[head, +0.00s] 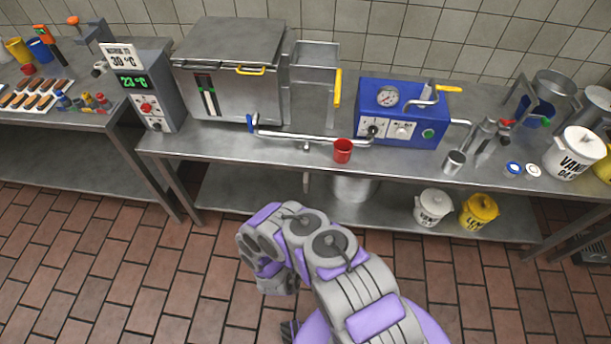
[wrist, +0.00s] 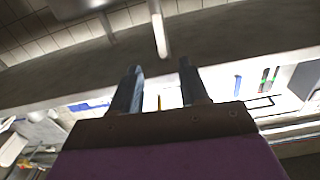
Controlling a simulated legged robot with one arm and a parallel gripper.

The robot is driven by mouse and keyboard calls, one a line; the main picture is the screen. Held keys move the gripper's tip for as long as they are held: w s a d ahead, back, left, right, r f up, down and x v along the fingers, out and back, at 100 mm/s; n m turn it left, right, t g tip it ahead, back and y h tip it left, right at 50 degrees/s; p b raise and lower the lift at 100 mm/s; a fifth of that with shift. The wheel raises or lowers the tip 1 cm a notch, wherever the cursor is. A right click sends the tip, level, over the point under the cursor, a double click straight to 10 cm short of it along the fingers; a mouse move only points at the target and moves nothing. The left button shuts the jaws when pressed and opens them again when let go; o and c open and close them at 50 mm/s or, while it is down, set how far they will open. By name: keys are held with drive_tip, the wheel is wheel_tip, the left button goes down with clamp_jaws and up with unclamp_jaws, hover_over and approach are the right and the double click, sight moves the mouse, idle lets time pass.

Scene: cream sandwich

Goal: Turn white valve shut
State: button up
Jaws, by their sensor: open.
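A metal pipe (head: 300,136) runs along the front of the bench, from the steel tank (head: 240,85) towards the blue gauge box (head: 405,112). I cannot clearly make out a white valve; a small pale fitting (head: 306,146) sits below the pipe. My gripper (wrist: 160,80) is open, with two dark fingers apart and nothing seen held between them. The wrist view is upside down and shows the bench front beyond the fingers. In the head view my arm hides the fingers.
A steel bucket (head: 352,188), a white pail (head: 433,207) and a yellow pail (head: 478,211) stand on the lower shelf. A metal cup (head: 454,163) is farther right. The tiled floor is clear.

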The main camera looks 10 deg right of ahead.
sight(305, 178)
drive_tip(key=x, duration=1.7)
drive_tip(key=shift+w, duration=0.1)
clamp_jaws()
